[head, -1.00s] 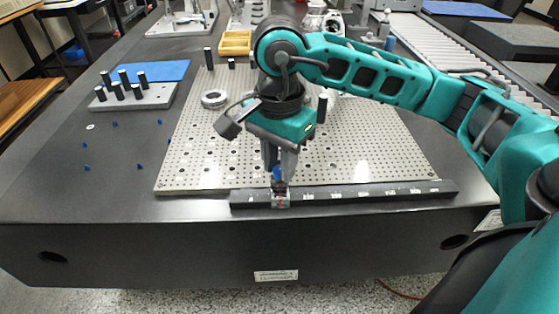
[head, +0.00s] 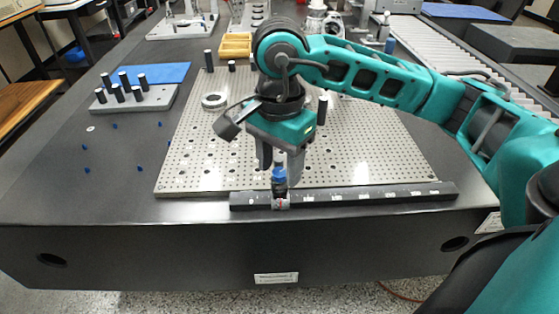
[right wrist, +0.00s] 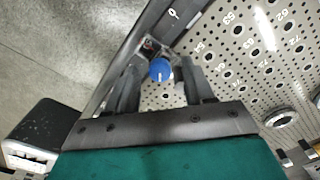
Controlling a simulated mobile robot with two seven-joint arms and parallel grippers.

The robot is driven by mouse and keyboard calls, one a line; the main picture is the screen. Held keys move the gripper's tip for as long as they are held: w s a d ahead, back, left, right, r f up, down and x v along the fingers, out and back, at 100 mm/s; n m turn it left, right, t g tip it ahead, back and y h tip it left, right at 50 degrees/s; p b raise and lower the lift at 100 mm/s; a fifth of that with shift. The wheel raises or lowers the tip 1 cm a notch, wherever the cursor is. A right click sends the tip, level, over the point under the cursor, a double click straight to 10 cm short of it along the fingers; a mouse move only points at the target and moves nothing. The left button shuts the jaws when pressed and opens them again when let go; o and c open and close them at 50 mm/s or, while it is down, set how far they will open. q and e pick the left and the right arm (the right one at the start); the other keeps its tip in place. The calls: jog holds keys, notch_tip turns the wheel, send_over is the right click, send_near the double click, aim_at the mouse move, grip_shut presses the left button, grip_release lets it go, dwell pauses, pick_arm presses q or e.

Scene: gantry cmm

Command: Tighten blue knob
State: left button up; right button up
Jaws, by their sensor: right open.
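The blue knob (head: 279,174) sits on top of a small slider (head: 281,203) on the dark rail along the front edge of the perforated plate. In the right wrist view the knob (right wrist: 160,69) shows its round blue top with a white mark, between the finger tips. My right gripper (head: 279,178) points down over the knob, open, with a finger on each side. In the right wrist view the fingers of the gripper (right wrist: 160,82) stand apart from the knob. My left gripper is not in view.
The dark rail (head: 370,195) lies on the table in front of the perforated plate (head: 210,165). A grey block with black pins (head: 150,98), a blue mat (head: 170,72) and a metal ring (head: 214,100) are farther back. Small blue pieces lie on the left of the table.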

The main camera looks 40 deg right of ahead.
aim_at(279, 172)
pick_arm(q)
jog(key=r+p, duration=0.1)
jog(key=p, duration=0.1)
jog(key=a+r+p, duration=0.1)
jog(key=p, duration=0.1)
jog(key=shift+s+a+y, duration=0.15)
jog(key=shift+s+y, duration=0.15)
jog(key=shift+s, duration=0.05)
pick_arm(e)
notch_tip(279, 172, up, 13)
jog(key=shift+f, duration=0.1)
